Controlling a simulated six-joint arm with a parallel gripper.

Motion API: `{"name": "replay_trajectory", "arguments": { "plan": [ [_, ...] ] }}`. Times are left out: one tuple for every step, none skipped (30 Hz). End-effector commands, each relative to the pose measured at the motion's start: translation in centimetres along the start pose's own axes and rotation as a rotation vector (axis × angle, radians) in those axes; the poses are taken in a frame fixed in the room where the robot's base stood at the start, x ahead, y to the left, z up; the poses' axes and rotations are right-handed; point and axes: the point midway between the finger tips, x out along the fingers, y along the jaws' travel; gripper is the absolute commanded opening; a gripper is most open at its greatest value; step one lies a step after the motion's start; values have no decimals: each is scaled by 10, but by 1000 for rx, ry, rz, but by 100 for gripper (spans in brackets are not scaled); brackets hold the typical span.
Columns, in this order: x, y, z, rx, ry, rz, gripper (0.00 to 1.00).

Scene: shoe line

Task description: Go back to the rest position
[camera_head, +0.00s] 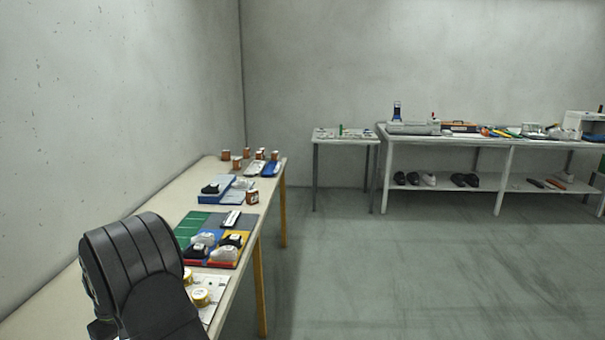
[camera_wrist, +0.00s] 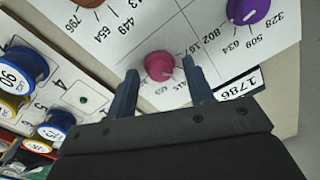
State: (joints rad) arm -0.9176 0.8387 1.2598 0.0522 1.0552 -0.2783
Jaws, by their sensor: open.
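My gripper (camera_wrist: 160,66) shows in the wrist view with its two dark blue-grey fingers apart, open and empty. A pink knob (camera_wrist: 159,67) on a white panel (camera_wrist: 110,48) with printed numbers appears between the fingertips. A gap shows on each side of the knob; I cannot tell how far the fingertips are above the panel. In the head view a black part of my arm covers the lower left, and my gripper is hidden.
The long workbench (camera_head: 273,188) carries coloured trays, shoes and jars. A small table (camera_head: 345,141) stands behind; the floor (camera_head: 400,280) at right is clear.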

Motion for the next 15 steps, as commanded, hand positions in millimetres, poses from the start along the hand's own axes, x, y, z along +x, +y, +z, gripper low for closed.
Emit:
{"name": "replay_trajectory", "arguments": {
  "plan": [
    [0,0,0,0,0,0,48],
    [0,0,0,0,0,0,48],
    [0,0,0,0,0,0,48],
    [0,0,0,0,0,0,48],
    [-1,0,0,0,0,0,48],
    [-2,0,0,0,1,0,48],
    [-3,0,0,0,1,0,48],
    [-5,0,0,0,2,0,48],
    [-8,0,0,0,2,1,48],
    [-12,0,0,0,2,1,48],
    [-15,0,0,0,2,0,48],
    [-21,0,0,0,2,1,48],
    [-26,0,-1,0,3,1,48],
    [-32,0,-1,0,3,1,48],
    [-40,0,-1,0,4,1,48]
  ]
}}
